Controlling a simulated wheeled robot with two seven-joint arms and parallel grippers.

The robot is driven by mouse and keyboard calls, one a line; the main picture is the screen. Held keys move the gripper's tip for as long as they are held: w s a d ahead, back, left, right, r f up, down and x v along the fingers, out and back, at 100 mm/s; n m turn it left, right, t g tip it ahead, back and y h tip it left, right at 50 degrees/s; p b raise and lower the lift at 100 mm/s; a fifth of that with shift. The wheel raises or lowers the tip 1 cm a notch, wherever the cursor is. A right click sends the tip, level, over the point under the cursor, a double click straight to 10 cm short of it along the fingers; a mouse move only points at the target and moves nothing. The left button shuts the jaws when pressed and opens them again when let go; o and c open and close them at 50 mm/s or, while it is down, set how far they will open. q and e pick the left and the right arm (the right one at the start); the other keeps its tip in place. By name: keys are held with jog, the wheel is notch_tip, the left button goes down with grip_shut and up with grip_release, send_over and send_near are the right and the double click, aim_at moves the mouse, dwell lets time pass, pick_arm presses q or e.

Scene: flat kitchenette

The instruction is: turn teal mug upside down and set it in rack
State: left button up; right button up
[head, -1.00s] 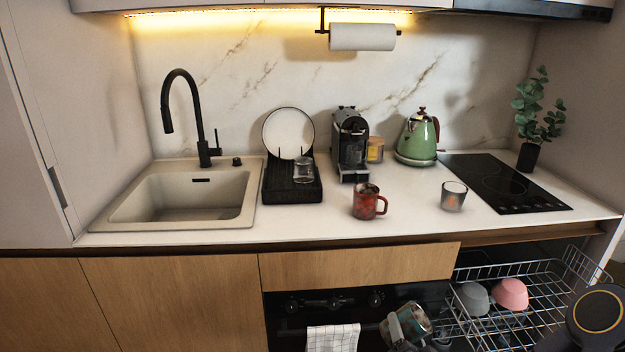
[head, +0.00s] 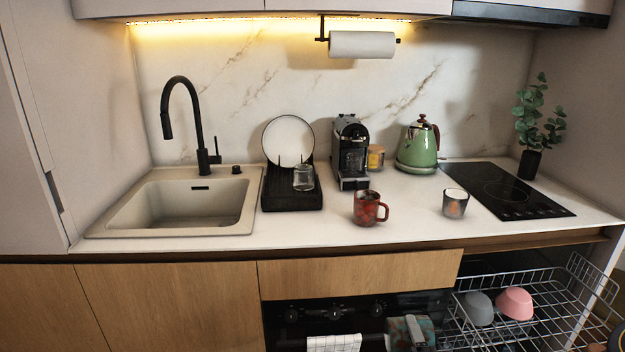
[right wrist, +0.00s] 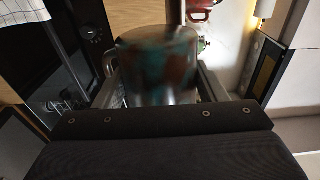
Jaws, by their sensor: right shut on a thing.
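The teal mug (head: 427,327), with reddish-brown patches, is at the bottom of the head view in front of the dark oven. My right gripper (head: 414,334) is shut on it and holds it in the air, left of the rack. In the right wrist view the mug (right wrist: 160,62) sits between the two fingers (right wrist: 160,88), its handle on the left. Which end is its opening I cannot tell. The wire rack (head: 545,270) is pulled out at the lower right. My left gripper is not in view.
A grey cup (head: 479,308) and a pink cup (head: 514,303) stand bottom up in the rack. A checked towel (head: 333,343) hangs on the oven front.

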jog(key=m, duration=0.2)
jog(key=shift+f+m+b, duration=0.1)
jog(key=shift+m+b, duration=0.2)
jog(key=shift+m, duration=0.1)
jog(key=m, duration=0.5)
jog(key=shift+m, duration=0.6)
jog(key=m, duration=0.4)
jog(key=shift+d, duration=0.1)
jog(key=m, duration=0.5)
